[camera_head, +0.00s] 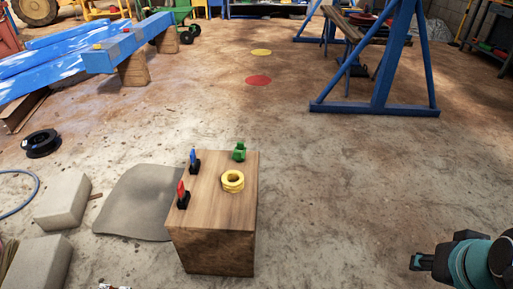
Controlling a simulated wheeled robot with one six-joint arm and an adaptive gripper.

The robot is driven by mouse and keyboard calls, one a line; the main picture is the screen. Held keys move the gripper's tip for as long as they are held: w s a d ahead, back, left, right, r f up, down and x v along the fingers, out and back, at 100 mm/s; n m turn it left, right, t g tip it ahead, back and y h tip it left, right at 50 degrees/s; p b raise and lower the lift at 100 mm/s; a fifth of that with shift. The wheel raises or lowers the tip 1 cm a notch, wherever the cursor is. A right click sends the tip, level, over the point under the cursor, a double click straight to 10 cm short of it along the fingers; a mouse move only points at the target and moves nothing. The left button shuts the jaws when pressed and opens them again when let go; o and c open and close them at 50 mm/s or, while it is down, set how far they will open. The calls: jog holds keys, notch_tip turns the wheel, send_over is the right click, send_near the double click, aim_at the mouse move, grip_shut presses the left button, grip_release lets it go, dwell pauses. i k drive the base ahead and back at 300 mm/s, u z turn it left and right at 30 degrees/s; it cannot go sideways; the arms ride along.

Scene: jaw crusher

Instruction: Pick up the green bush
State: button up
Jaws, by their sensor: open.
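A small green object (239,152), which looks like the green bush, stands at the far right corner of the top of a wooden block (222,253). A yellow ring-shaped piece (232,181) lies on the block just in front of it. A blue piece on a black base (194,161) and a red piece on a black base (182,195) stand along the block's left side. My gripper (416,262) shows at the lower right, well to the right of the block and apart from everything on it. It is open and empty; its far side is hidden.
Grey concrete blocks (64,202) and a grey mat (135,205) lie left of the wooden block. A black coil (41,143) is farther left. A blue frame (376,108) stands at the back right. The floor between the wooden block and my gripper is clear.

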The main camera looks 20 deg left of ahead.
aim_at(236, 155)
jog(key=i, duration=1.15)
jog(key=u, duration=3)
